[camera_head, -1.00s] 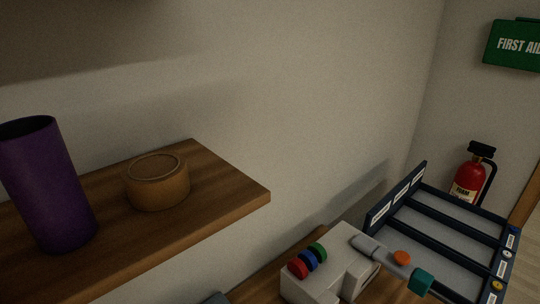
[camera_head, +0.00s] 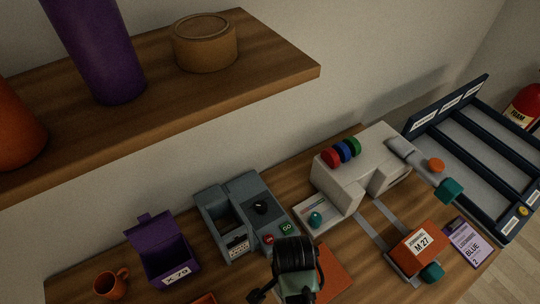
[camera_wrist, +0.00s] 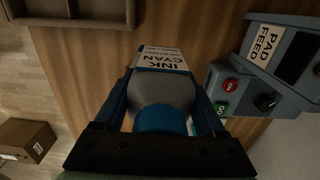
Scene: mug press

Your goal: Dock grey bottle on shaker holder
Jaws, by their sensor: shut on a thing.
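A grey bottle (camera_wrist: 160,95) with a blue cap and a white "INK CYAN" label is in the wrist view. My gripper (camera_wrist: 160,75) is shut on it, with one finger on each side. In the head view, my dark wrist (camera_head: 293,258) is over the front of the workbench, and the fingertips and bottle cannot be made out there. A grey-blue machine (camera_head: 240,215) with red and green buttons stands behind it; it also shows in the wrist view (camera_wrist: 265,90), marked "PAD FEED". I cannot tell which part is the shaker holder.
A white press (camera_head: 350,170), orange "M 27" block (camera_head: 418,248), purple box (camera_head: 163,255) and orange mug (camera_head: 110,283) stand on the workbench. A shelf (camera_head: 240,75) overhangs at left. A dark rack (camera_head: 455,125) is at right. A brown tray (camera_wrist: 75,15) shows in the wrist view.

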